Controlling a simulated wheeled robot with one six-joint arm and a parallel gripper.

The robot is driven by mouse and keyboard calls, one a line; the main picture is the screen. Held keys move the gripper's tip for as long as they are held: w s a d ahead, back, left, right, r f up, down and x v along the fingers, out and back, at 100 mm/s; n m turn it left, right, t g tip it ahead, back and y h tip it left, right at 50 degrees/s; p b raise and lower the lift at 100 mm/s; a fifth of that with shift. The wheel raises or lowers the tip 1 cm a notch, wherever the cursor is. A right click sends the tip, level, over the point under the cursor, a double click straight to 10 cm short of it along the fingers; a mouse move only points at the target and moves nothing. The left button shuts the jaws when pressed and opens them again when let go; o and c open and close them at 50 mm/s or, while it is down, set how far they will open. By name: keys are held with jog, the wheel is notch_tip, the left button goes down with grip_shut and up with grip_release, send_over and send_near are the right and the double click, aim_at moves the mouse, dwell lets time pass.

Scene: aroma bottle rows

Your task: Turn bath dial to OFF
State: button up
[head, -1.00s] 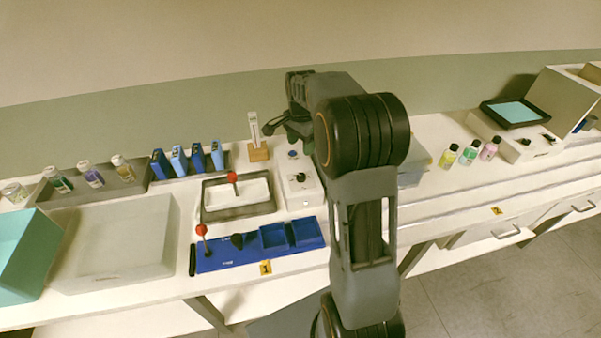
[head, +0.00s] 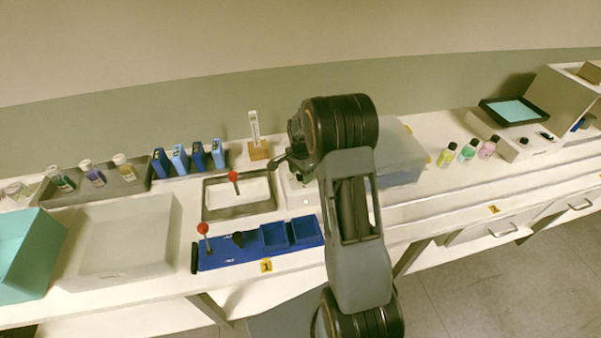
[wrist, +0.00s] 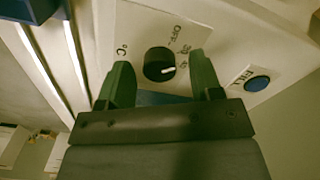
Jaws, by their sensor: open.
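The bath dial (wrist: 160,64) is a round black knob on a white control box (wrist: 135,22) in the wrist view. Small numbers sit by the dial, partly hidden by a finger. My gripper (wrist: 160,80) is open, with one green finger on each side of the dial. I cannot tell whether the fingers touch it. In the head view the control box (head: 298,200) is partly behind my arm and the dial is hidden.
A blue FILL button (wrist: 258,83) is right of the dial in the wrist view. In the head view, a bath tray (head: 240,213) with a red-knobbed stick and a blue rack (head: 215,257) are left of the box. A translucent bin (head: 400,160) stands right of my arm.

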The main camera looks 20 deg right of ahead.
jog(key=shift+f, duration=0.1)
jog(key=c, duration=0.9)
jog(key=shift+n, duration=0.4)
jog(key=n+b, duration=0.1)
jog(key=n, duration=0.1)
jog(key=shift+f+n+b, duration=0.1)
jog(key=shift+n+b, duration=0.95)
jog(key=shift+n, duration=1.45)
jog(key=o, duration=0.9)
